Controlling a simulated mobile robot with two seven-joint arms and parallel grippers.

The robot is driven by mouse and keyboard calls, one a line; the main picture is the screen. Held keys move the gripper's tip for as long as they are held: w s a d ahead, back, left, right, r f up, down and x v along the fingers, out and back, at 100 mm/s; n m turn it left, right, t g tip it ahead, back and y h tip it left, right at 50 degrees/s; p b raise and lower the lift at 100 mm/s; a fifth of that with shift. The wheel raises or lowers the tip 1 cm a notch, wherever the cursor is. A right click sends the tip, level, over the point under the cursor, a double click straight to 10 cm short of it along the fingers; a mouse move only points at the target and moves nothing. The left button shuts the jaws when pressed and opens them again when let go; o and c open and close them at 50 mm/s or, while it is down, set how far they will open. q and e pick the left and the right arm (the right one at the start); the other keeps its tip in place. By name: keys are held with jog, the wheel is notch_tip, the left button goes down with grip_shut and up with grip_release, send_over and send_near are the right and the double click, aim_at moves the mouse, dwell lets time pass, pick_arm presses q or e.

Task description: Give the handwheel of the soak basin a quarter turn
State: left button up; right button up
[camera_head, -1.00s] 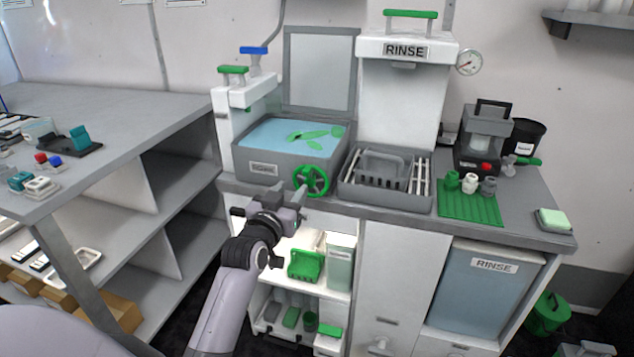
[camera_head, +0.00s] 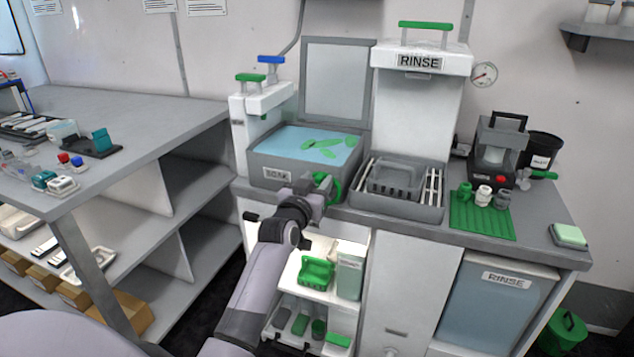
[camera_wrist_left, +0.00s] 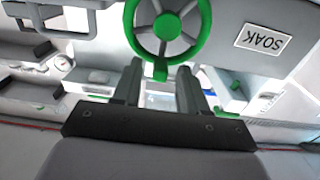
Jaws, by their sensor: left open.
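The soak basin (camera_head: 270,172) is a grey box holding blue liquid and green pieces. Its green handwheel (camera_head: 336,188) is on the front at the right, partly hidden by my left gripper (camera_head: 318,184). In the left wrist view the handwheel (camera_wrist_left: 166,28) shows a green rim, grey spokes and a green knob at the rim. The SOAK label (camera_wrist_left: 263,40) is beside it. My left gripper (camera_wrist_left: 160,70) is open, its two fingers pointing at the lower rim, one on each side of the knob. I cannot tell whether they touch it. My right gripper is not in view.
A grey rack (camera_head: 395,203) stands right of the basin, close to the handwheel. A green mat (camera_head: 482,222) with small bottles lies farther right. Below the counter, an open shelf holds a green basket (camera_head: 316,271). A grey workbench (camera_head: 150,118) stands at the left.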

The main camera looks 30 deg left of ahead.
pick_arm(q)
jog(key=shift+w, duration=0.25)
grip_shut()
